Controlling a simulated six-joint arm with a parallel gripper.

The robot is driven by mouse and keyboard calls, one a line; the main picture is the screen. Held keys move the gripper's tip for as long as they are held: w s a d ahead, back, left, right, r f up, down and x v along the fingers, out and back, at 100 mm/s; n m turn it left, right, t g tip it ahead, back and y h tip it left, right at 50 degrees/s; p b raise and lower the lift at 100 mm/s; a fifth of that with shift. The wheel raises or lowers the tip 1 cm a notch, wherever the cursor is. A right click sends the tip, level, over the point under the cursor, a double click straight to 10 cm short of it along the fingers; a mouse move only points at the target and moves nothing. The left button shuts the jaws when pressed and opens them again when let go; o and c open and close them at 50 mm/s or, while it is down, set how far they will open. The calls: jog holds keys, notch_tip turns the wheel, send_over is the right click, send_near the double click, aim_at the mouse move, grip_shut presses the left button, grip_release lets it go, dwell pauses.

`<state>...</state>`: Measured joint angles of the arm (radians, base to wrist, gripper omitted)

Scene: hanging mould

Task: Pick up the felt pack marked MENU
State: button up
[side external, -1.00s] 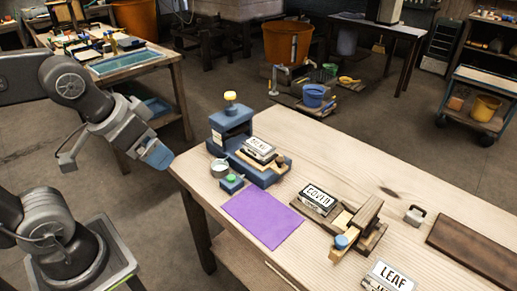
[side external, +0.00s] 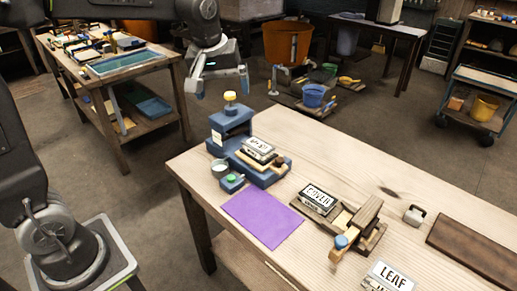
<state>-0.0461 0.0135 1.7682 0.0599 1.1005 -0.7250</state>
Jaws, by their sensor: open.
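The pack (side external: 259,147) with a white label lies on the blue press-like device (side external: 249,165) near the table's far left corner. Its label is small and blurred now, but looks like MENU in the earlier frame. My gripper (side external: 221,84) is open and empty, pointing down. In the picture it is above and a little left of the blue device, well clear of the pack. A second pack marked COVER (side external: 317,198) lies on a wooden fixture (side external: 352,227). A third block marked LEAF (side external: 387,277) lies at the front edge of the view.
A yellow knob (side external: 230,97) tops the blue device, near my gripper in the picture. A small cup (side external: 220,169) and a green-topped blue block (side external: 232,182) stand beside it. A purple sheet (side external: 262,218) lies flat. A padlock-like weight (side external: 414,214) and dark board (side external: 480,250) are at right.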

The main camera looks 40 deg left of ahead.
jog(key=w+a+f+n+g, duration=0.1)
jog(key=w+a+f+n, duration=0.15)
jog(key=w, duration=0.45)
jog(key=n+g, duration=0.2)
jog(key=n, duration=0.5)
send_near(259, 144)
notch_tip(259, 144, down, 4)
jog(key=shift+a+r+y, duration=0.1)
jog(key=shift+y, duration=0.2)
jog(key=shift+s+a+f, duration=0.1)
jog(key=shift+f, duration=1.5)
jog(key=shift+s+a+f, duration=0.1)
jog(key=shift+f, duration=1.5)
jog(key=shift+w, duration=0.1)
jog(key=c, duration=1.1)
jog(key=shift+o, duration=0.2)
jog(key=shift+r, duration=0.1)
